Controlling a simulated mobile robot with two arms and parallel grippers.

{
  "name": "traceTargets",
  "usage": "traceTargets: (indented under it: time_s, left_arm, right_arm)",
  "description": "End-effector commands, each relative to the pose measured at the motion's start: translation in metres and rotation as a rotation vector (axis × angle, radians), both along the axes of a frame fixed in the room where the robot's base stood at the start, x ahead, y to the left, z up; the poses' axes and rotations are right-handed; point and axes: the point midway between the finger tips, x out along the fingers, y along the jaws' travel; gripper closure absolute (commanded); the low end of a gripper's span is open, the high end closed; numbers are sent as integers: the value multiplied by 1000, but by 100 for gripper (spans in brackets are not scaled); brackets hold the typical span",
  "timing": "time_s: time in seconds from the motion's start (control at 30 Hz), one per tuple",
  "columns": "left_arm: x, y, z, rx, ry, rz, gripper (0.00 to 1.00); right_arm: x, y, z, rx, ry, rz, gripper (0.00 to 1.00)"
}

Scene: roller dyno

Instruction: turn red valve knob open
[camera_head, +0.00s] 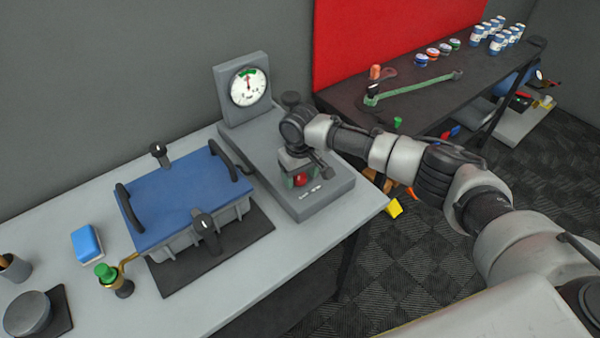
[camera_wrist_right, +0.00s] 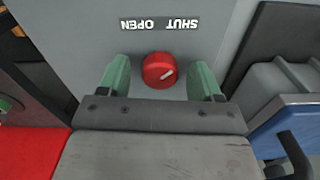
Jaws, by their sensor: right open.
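The red valve knob (camera_head: 300,181) is on the front part of the grey gauge unit (camera_head: 322,199) on the bench. My right gripper (camera_head: 298,179) is open over the knob. Its green fingers (camera_wrist_right: 159,78) stand on either side of the knob, with gaps visible on both sides. My left gripper is out of view.
A dial gauge (camera_head: 249,87) stands at the unit's back. A blue-lidded box (camera_head: 180,200) with black clamps sits left of it on a dark mat. A blue block (camera_head: 87,244) and a green-topped brass fitting (camera_head: 107,272) are further left. A dark table (camera_head: 430,110) stands behind.

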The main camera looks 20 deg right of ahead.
Motion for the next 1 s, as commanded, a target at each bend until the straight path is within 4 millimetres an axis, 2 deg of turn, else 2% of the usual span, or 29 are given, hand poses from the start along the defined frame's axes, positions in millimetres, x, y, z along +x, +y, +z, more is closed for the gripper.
traceTargets:
  time_s: [0.13,0.17,0.47,0.77,1.0]
  left_arm:
    - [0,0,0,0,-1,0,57]
    - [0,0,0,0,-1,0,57]
    - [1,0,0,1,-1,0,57]
    - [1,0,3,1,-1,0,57]
    - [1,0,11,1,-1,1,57]
  right_arm:
    - [0,0,0,0,0,0,35]
    - [0,0,0,0,0,0,38]
    - [0,0,0,0,0,0,84]
    - [0,0,1,1,1,35,84]
    - [0,0,2,3,2,168,84]
